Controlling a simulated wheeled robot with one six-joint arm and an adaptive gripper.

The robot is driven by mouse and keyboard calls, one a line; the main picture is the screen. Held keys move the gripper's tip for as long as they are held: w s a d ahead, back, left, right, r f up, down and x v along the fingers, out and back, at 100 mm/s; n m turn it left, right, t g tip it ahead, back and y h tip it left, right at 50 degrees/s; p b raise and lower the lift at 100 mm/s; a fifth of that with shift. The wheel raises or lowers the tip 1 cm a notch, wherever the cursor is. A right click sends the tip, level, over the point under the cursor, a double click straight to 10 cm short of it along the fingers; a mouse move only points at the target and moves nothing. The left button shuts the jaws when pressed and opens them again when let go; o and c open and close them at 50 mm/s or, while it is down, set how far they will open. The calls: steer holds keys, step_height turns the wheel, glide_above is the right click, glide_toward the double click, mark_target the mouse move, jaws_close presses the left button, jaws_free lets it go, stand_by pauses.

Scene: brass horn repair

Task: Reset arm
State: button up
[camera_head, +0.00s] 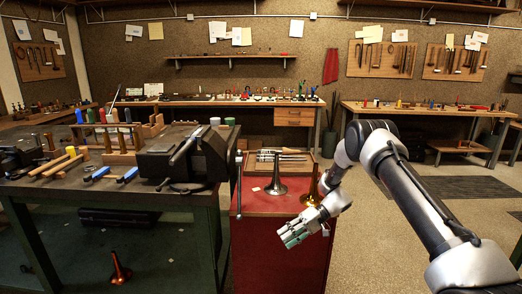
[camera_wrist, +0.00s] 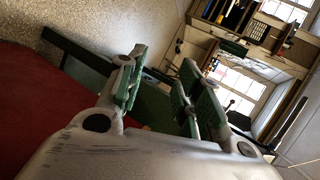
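My arm reaches in from the right in the head view. My gripper (camera_head: 290,238) hangs at the front of the red cabinet (camera_head: 275,208), with its fingers pointing left. In the wrist view my gripper (camera_wrist: 163,75) has its two green-padded fingers spread apart, with nothing between them. The red cabinet top also shows at the left of the wrist view (camera_wrist: 40,105). A brass horn bell (camera_head: 312,190) stands on the cabinet just behind my gripper, partly hidden by my wrist. I cannot tell whether they touch.
A dark bell-shaped piece (camera_head: 276,176) and a tray of tools (camera_head: 283,161) are on the cabinet. A green workbench (camera_head: 205,205) with a vise (camera_head: 185,157) stands at left. An orange-brass bell (camera_head: 120,270) is on the lower left. Open floor (camera_head: 370,230) lies at right.

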steer(key=s+d+r+m+t+h, duration=0.15)
steer(key=s+d+r+h, duration=0.25)
steer(key=s+d+r, duration=0.6)
steer(key=s+d+r+m+h, duration=0.35)
steer(key=s+d+r, duration=0.3)
steer(key=r, duration=0.55)
steer(key=s+d+r+t+h, duration=0.2)
steer(key=s+d+r+t, duration=0.1)
steer(key=s+d+r, duration=0.2)
steer(key=s+d+r+t+h, duration=0.2)
steer(key=s+d+r+t, duration=0.2)
steer(key=s+r, duration=0.6)
steer(key=shift+s+d+r, duration=0.2)
steer(key=shift+s+d, duration=0.2)
steer(key=shift+s, duration=1.15)
